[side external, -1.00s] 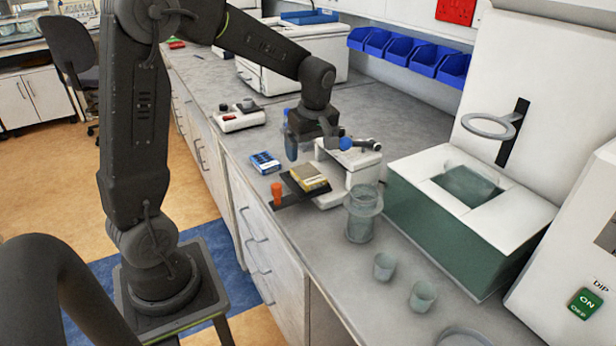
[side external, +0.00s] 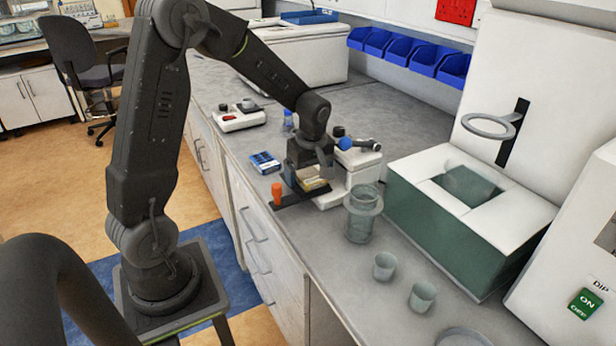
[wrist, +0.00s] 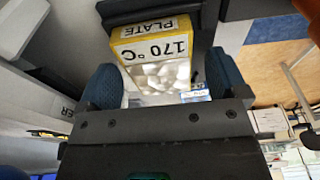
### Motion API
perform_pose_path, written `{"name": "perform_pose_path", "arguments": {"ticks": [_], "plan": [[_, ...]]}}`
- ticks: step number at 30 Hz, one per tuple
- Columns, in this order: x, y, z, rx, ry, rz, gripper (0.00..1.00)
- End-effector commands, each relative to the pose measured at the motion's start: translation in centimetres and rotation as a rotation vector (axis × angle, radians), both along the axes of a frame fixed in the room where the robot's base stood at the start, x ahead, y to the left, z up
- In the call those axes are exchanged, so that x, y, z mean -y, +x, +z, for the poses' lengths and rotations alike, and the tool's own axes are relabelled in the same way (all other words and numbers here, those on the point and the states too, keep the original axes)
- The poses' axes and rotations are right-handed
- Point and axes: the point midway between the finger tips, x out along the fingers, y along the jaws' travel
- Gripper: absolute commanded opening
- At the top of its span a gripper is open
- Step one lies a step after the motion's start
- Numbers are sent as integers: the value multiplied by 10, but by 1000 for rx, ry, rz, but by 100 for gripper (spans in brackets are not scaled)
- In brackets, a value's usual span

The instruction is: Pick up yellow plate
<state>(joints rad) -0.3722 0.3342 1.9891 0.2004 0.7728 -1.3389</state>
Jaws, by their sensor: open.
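The yellow plate (side external: 313,184) is a small block on a dark base by the counter's front edge, partly hidden by my gripper. In the wrist view the yellow plate (wrist: 150,28) carries a white label reading "PLATE" and "170 °C". My gripper (side external: 308,178) is open and lowered over the plate. In the wrist view, one blue finger pad of my gripper (wrist: 164,82) shows on each side of the plate's pale lower part. Whether the pads touch the plate cannot be told.
A white device (side external: 360,166) stands right behind the plate. A glass beaker (side external: 362,218) and two small cups (side external: 384,266) stand to the right.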

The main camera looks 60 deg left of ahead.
Motion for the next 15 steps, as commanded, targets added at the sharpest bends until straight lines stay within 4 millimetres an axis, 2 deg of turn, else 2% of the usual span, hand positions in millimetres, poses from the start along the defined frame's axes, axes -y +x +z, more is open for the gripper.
{"name": "perform_pose_path", "arguments": {"ticks": [9, 15], "plan": [[0, 0, -3, -1, 0, 0, 92], [0, 0, -2, 0, 0, 0, 72]]}}
